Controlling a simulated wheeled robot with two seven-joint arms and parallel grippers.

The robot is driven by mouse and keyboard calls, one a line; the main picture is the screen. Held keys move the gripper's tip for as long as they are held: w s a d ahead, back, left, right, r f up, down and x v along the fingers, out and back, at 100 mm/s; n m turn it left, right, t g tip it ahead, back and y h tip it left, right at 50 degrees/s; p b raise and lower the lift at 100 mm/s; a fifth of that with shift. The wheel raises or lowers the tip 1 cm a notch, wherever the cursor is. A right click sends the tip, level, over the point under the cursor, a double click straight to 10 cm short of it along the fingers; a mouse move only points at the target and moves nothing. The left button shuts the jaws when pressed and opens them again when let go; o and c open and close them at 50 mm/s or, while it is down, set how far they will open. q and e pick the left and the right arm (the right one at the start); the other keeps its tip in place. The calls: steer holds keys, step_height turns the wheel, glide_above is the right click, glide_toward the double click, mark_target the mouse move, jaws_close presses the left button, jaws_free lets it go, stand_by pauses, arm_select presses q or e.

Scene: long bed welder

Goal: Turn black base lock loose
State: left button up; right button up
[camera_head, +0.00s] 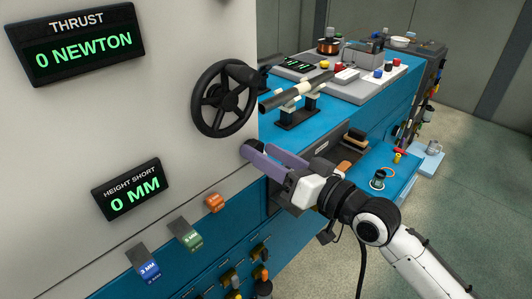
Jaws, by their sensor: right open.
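My right gripper (262,153) has purple fingers, spread apart and empty. It is in front of the white panel's right edge, below the black handwheel (224,98). A black base (298,118) with white clamps on posts stands on the blue bench, above and right of the fingertips in the picture. The clamps hold a grey and dark rod (292,93). I cannot tell which part is the lock of the base. The fingers appear apart from the base and the wheel. My left gripper is not in view.
The white panel carries a thrust display (84,48) reading 0 NEWTON and a height display (133,189) reading 0 MM. A control board (350,75) with buttons is on the bench behind. Grey floor (450,190) is open at right.

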steer(key=c, duration=1)
steer(key=shift+c, duration=0.2)
arm_select(q)
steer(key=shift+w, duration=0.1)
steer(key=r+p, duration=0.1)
steer(key=p, duration=0.1)
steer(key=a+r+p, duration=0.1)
steer(key=p, duration=0.1)
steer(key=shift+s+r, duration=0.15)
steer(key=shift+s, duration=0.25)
arm_select(e)
steer(key=n, duration=1.3)
steer(key=shift+s+a+n, duration=0.15)
steer(key=shift+a+n, duration=0.05)
steer(key=shift+n, duration=0.2)
steer(key=shift+f, duration=0.1)
